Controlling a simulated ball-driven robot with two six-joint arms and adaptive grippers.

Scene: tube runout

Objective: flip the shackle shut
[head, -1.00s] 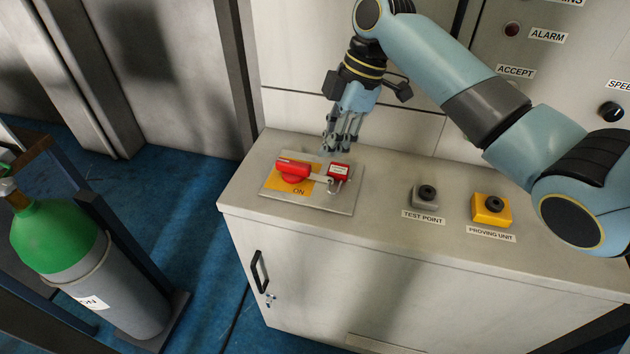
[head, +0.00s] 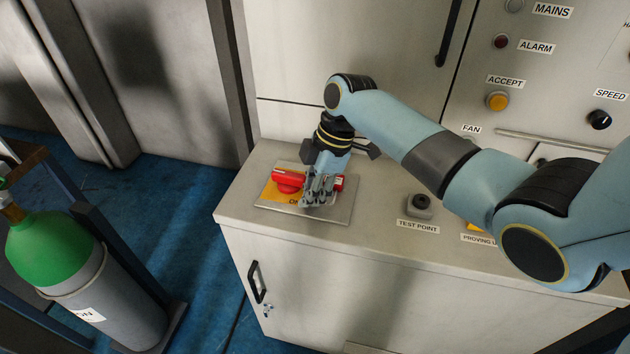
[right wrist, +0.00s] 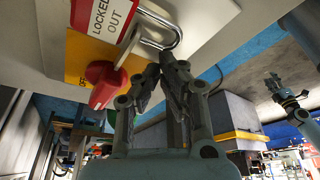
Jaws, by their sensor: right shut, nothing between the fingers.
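The red padlock (head: 339,183) shows partly behind my fingers in the head view; its body (right wrist: 104,16), marked "LOCKED OUT", is cut off at the top of the right wrist view. Its metal shackle (right wrist: 178,42) is a bent loop sticking out from the body. My right gripper (head: 318,203) is shut and empty over the switch plate. In the wrist view its fingertips (right wrist: 166,62) are close beside the shackle's bend; I cannot tell if they touch. I cannot tell whether the shackle's free end is seated.
The red switch handle (head: 289,181) sits on a yellow panel on the grey plate (head: 341,215), left of my fingers. The test point (head: 419,205) stands to the right on the cabinet top (head: 245,205). A green-topped gas cylinder (head: 60,245) stands at lower left.

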